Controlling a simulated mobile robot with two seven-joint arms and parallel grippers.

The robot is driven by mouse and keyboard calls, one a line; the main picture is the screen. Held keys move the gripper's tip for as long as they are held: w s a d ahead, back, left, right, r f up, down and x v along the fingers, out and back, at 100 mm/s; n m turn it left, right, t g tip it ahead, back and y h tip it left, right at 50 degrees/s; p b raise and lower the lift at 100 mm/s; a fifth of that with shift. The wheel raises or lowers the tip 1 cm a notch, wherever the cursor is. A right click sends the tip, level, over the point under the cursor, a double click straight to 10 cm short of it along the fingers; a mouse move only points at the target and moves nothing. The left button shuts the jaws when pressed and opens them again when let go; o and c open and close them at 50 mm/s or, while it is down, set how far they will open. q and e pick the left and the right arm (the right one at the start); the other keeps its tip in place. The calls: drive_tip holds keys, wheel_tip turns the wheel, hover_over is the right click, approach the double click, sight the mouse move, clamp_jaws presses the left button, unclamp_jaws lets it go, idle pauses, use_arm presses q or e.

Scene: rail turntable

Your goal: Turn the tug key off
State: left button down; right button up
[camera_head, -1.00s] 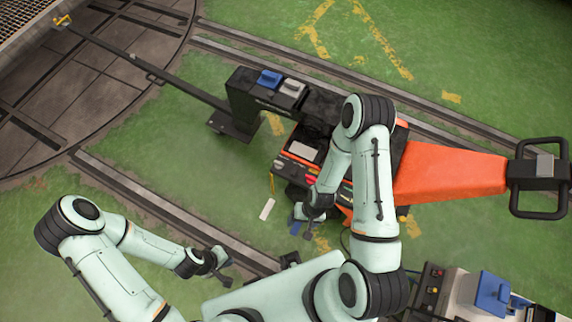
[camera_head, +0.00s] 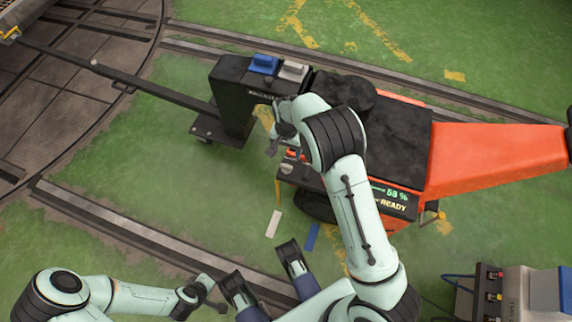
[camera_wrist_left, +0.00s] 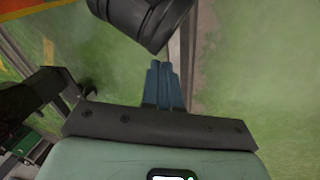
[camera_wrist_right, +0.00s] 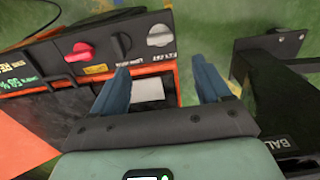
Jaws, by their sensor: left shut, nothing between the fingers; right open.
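The orange and black tug (camera_head: 480,155) has a dark control panel (camera_head: 340,190) on its near side, with a green "58 %" and a lit READY. The right wrist view shows a red knob (camera_wrist_right: 80,51), a black knob (camera_wrist_right: 120,44) and a silver knob (camera_wrist_right: 160,36) on this panel. I cannot tell surely which is the key. My right gripper (camera_head: 273,143) is by the panel's left end; its open fingers (camera_wrist_right: 160,85) are empty, below the knobs in the wrist picture. My left gripper (camera_head: 216,293) is shut and empty, away from the tug; it also shows in the left wrist view (camera_wrist_left: 165,85).
A black post unit (camera_head: 232,90) with blue and grey blocks on top stands left of the panel. A long bar (camera_head: 150,85) runs from it towards the turntable (camera_head: 75,90). A grey control box (camera_head: 520,295) is at the lower right. Green floor at left is clear.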

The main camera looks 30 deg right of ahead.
drive_tip(key=b, duration=0.2)
hover_over(287, 165)
wheel_tip(287, 165, down, 6)
drive_tip(key=shift+f, duration=0.15)
wheel_tip(287, 165, down, 4)
drive_tip(key=shift+a+r+b, duration=0.1)
drive_tip(key=shift+b, duration=0.25)
drive_tip(key=shift+f, duration=0.55)
use_arm(q)
drive_tip(key=shift+y, duration=0.3)
drive_tip(key=f, duration=0.1)
drive_tip(key=a+f, duration=0.1)
drive_tip(key=f, duration=0.1)
drive_tip(key=a+f, duration=0.1)
drive_tip(key=shift+s+f, duration=0.15)
drive_tip(key=shift+f, duration=0.15)
use_arm(e)
drive_tip(key=c, duration=1.1)
